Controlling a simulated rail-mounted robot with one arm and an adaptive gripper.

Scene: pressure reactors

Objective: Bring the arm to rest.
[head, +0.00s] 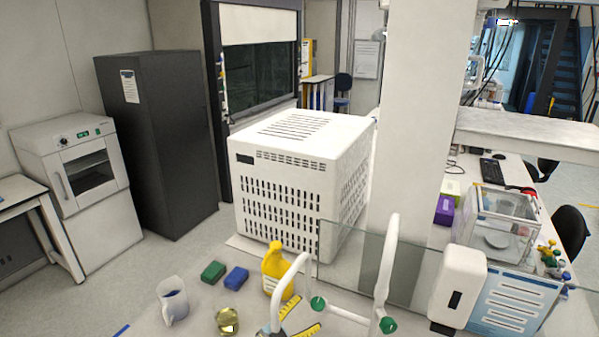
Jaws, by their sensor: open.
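My gripper does not show in the head view, and I cannot make out any part of my arm for certain. Whether anything is near the gripper is hidden from this view.
A white vented cabinet (295,180) fills the bench's middle. In front stand a yellow bottle (276,268), a jug (173,301), a green block (213,271) and a blue block (236,278). A glass panel (345,250) and white curved handles (389,260) rise at the front.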

